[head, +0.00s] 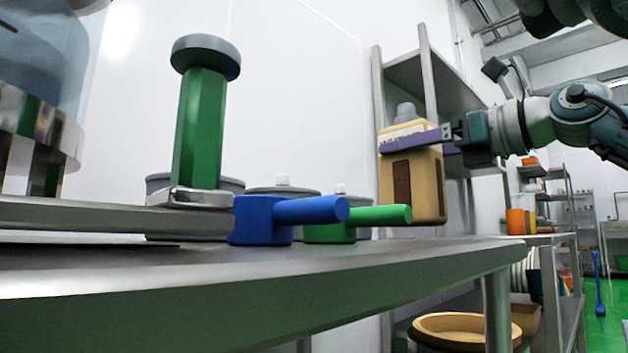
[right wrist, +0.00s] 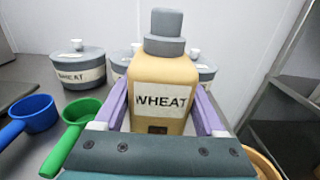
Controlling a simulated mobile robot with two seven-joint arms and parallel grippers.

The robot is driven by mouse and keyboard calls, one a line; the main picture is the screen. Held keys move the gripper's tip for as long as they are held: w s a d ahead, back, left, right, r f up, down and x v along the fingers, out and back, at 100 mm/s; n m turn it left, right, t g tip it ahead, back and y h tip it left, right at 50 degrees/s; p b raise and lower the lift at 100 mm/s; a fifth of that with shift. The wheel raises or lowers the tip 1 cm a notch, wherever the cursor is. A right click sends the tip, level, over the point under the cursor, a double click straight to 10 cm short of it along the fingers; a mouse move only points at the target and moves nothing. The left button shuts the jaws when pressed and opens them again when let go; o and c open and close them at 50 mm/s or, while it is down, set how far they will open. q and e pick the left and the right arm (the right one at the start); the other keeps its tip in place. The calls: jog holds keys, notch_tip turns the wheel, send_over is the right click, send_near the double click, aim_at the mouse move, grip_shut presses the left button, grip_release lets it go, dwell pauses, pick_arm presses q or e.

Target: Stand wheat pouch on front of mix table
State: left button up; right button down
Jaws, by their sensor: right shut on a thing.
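The wheat pouch (head: 428,187) is a tan, upright container with a grey cap and a dark side strip. In the right wrist view its white label reads WHEAT (right wrist: 162,102). My right gripper (head: 418,141) comes in from the right and is shut on the pouch, its purple fingers on both sides of the upper body. The pouch is near the right end of the grey metal mix table (head: 350,275). Its base appears slightly above the tabletop; the exact gap is unclear. My left gripper is out of view.
On the table are a blue scoop (head: 262,220), a green scoop (head: 328,232) and a green-handled press (head: 200,130). Grey lidded pots (right wrist: 78,68) stand behind, one labelled WHEAT. A metal shelf (head: 425,75) rises behind the pouch. A round wooden bowl (head: 465,329) sits lower down.

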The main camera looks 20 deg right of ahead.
notch_tip(320, 180, down, 2)
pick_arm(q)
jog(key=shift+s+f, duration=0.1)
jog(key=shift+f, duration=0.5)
pick_arm(e)
jog(key=shift+r, duration=0.1)
jog(key=shift+c, duration=2)
grip_release()
jog(key=shift+f, duration=0.2)
jog(key=o, duration=0.4)
jog(key=shift+r, duration=0.15)
pick_arm(q)
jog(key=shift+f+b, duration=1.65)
jog(key=shift+b, duration=0.25)
pick_arm(e)
jog(key=v, duration=1.2)
